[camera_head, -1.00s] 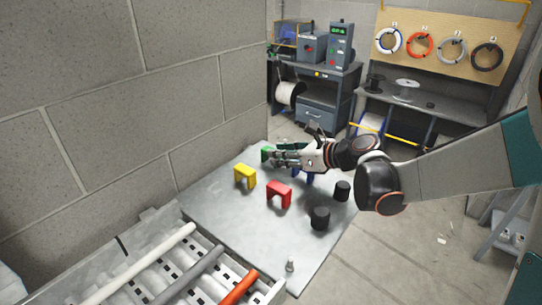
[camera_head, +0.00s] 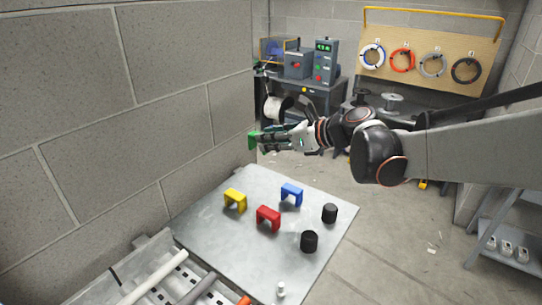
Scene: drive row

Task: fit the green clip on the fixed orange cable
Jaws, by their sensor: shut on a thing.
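My gripper (camera_head: 261,138) is shut on the green clip (camera_head: 252,141) and holds it in the air above the far end of the metal table, near the block wall. Fingers cover part of the clip. The orange cable (camera_head: 244,300) shows only as a short piece at the bottom edge, in the tray at the front of the table, to the right of a grey cable (camera_head: 196,288) and a white cable (camera_head: 152,279). The gripper and clip are well apart from the orange cable.
On the metal table (camera_head: 212,234) stand a yellow clip (camera_head: 235,200), a red clip (camera_head: 268,218), a blue clip (camera_head: 292,194), two black cylinders (camera_head: 309,241) and a small pale peg (camera_head: 281,290). The block wall (camera_head: 130,120) rises close on the left. A workbench (camera_head: 320,95) stands behind.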

